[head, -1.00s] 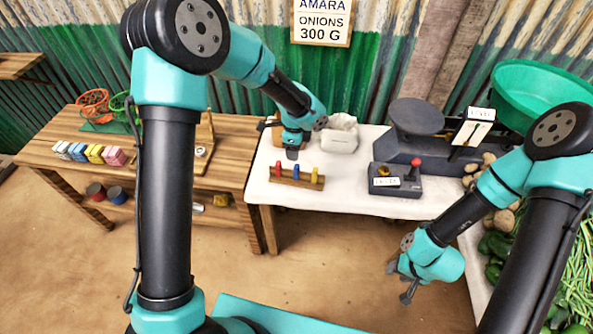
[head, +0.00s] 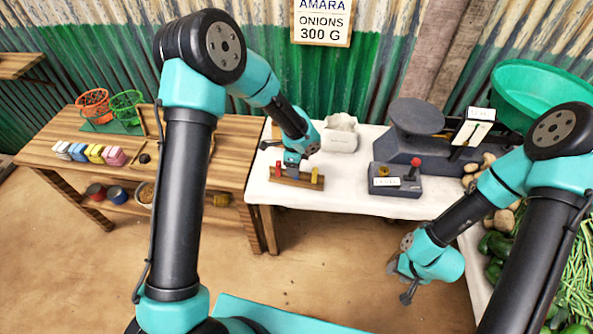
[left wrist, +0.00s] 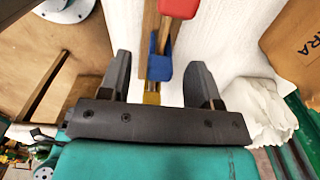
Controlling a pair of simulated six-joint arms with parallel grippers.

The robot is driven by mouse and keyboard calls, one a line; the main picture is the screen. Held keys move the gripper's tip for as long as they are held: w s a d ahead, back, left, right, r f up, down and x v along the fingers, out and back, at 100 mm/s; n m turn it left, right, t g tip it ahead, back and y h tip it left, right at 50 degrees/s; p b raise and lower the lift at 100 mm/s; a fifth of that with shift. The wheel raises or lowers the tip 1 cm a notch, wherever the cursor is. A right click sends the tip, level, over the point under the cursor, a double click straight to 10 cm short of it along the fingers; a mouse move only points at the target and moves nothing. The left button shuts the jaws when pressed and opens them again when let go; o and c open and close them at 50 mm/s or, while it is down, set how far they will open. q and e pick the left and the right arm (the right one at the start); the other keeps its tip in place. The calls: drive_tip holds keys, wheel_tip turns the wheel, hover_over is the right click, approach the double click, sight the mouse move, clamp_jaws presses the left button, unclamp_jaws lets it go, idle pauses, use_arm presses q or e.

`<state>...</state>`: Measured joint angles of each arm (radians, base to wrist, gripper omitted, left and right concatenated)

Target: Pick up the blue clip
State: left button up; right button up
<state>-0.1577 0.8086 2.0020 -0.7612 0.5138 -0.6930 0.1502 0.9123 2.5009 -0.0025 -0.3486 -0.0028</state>
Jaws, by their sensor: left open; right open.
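The blue clip (left wrist: 160,68) sits on a narrow wooden rail (left wrist: 150,25), between the red clip (left wrist: 178,8) and the yellow clip (left wrist: 151,98). My left gripper (left wrist: 160,62) is open, with one finger on each side of the blue clip and a gap to each. In the head view my left gripper (head: 292,170) is over the middle of the rail and hides most or all of the blue clip; the red clip (head: 278,168) and yellow clip (head: 314,176) show beside it. My right gripper (head: 398,283) is open and empty, low at the right, away from the clips.
The rail stands near the front of the white-topped table (head: 345,195). A white sack (head: 340,137) is behind it. A grey box with a red knob (head: 384,180) and a dark scale (head: 417,150) stand to the right. A wooden table (head: 232,150) adjoins at left.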

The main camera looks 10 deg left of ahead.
use_arm(q)
drive_tip(key=shift+f, duration=1.9)
drive_tip(key=shift+c, duration=0.3)
drive_tip(key=c, duration=0.9)
